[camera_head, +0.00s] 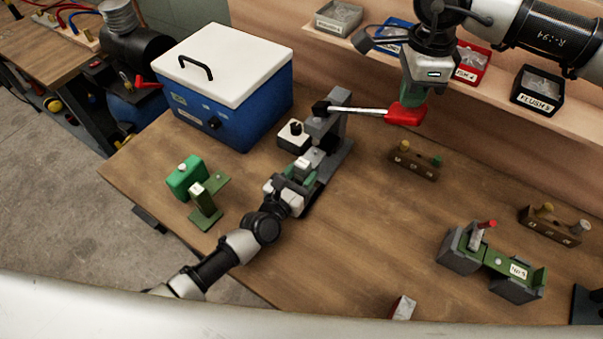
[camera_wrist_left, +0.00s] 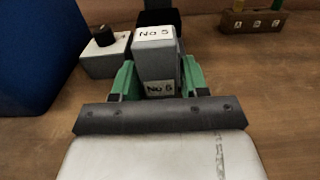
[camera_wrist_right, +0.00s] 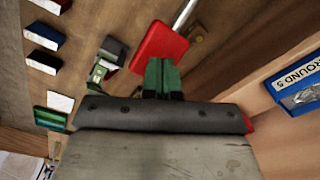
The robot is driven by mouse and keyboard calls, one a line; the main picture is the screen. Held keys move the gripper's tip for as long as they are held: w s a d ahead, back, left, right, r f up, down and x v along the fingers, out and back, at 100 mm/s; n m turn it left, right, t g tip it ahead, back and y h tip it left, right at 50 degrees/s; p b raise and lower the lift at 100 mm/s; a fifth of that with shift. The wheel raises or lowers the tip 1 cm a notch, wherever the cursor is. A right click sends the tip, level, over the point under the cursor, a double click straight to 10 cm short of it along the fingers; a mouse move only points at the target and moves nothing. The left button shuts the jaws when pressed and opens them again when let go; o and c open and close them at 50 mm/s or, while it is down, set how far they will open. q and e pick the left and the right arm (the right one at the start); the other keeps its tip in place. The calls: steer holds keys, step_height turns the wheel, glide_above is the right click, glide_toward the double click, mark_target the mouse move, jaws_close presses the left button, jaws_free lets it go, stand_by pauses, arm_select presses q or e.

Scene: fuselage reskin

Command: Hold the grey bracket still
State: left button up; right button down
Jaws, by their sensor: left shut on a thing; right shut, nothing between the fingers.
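My left gripper (camera_head: 298,176) reaches in from the front, its green fingers shut on the grey bracket (camera_wrist_left: 154,50). The bracket carries "No 5" and "No 6" labels in the left wrist view, with a finger on each side; in the head view the gripper partly hides it. Behind it is a grey bench fixture (camera_head: 338,150) with a long lever ending in a red handle (camera_head: 405,115). My right gripper (camera_head: 411,97) is shut and empty, pointing down at the red handle, which also shows in the right wrist view (camera_wrist_right: 158,46). I cannot tell whether they touch.
A blue cooler (camera_head: 225,100) and a white box with a black knob (camera_head: 294,137) stand left of the fixture. Green parts (camera_head: 187,177) lie at the bench's left. A wooden block (camera_head: 415,160) and a green-grey assembly (camera_head: 492,262) are to the right. Bins line the back shelf.

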steer(key=shift+f, duration=3.6)
steer(key=shift+r, duration=6.4)
arm_select(q)
steer(key=o, duration=1.3)
steer(key=shift+c, duration=0.2)
steer(key=v, duration=1.2)
steer(key=shift+f, duration=0.1)
arm_select(e)
steer(key=shift+f, duration=0.1)
